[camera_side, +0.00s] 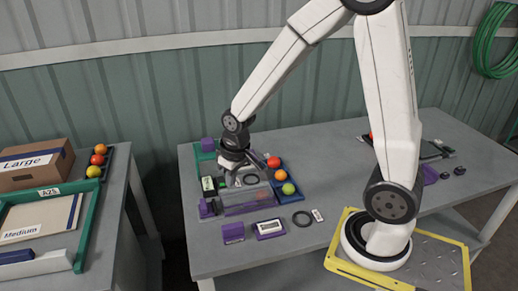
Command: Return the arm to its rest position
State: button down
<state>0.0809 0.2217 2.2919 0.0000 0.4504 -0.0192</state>
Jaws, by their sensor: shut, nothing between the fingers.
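My gripper (231,180) points down over the left part of the grey table (320,170). It is shut with nothing between its fingers. It hangs above a purple-framed clear box (245,199), close to a dark ring on it. I cannot tell whether the fingertips touch anything. My white arm reaches out from its base on the yellow-edged plate at the right. Red (273,162), orange (281,175) and green (288,188) tomatoes sit in a blue tray (289,198) just right of my gripper.
The left table holds a "Large" carton (38,163) and a green frame (88,225). The table's middle is mostly clear.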

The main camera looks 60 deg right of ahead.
jog(key=s+a, duration=0.3)
jog(key=s, duration=0.4)
jog(key=shift+r+n+t, duration=0.25)
jog(key=shift+n+t, duration=0.05)
jog(key=shift+n, duration=0.1)
